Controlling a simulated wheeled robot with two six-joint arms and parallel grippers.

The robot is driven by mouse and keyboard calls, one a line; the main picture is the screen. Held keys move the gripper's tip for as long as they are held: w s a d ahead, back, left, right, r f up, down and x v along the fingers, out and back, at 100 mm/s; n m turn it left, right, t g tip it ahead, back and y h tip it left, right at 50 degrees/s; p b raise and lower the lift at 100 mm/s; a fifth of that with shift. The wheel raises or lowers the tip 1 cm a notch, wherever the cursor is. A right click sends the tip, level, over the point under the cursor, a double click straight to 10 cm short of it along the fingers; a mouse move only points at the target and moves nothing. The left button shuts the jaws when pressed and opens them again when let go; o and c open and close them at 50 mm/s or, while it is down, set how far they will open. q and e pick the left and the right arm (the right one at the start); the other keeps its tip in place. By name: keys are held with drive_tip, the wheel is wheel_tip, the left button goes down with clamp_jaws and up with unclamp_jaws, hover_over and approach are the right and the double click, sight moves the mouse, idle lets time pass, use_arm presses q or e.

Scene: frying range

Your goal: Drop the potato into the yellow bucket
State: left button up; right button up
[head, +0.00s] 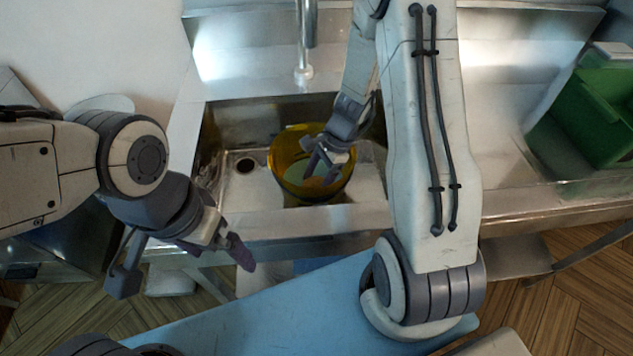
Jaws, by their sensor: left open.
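The yellow bucket (283,155) stands in the steel sink, its open top facing up. My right gripper (325,172) reaches down into the bucket's mouth from above. Its fingers overlap the contents, so I cannot tell whether they are open or shut on something. A small orange-brown rounded thing (315,184), possibly the potato, shows low inside the bucket just below the fingers. A pale greenish patch shows beside it. My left gripper (182,267) is open and empty, in front of the sink's left front edge, apart from the bucket.
The sink (238,190) has a drain (245,165) at its left, and a faucet (304,60) rises behind. A green bin (585,115) stands on the counter at right. My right arm hides the sink's right part.

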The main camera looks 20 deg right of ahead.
drive_tip(key=shift+f, duration=0.2)
drive_tip(key=shift+f+b, duration=0.4)
drive_tip(key=shift+f, duration=0.1)
drive_tip(key=o, duration=1.3)
drive_tip(key=shift+r, duration=0.2)
drive_tip(key=shift+r+p, duration=0.3)
drive_tip(key=shift+p, duration=0.2)
drive_tip(key=p+v, duration=0.2)
drive_tip(key=v, duration=1)
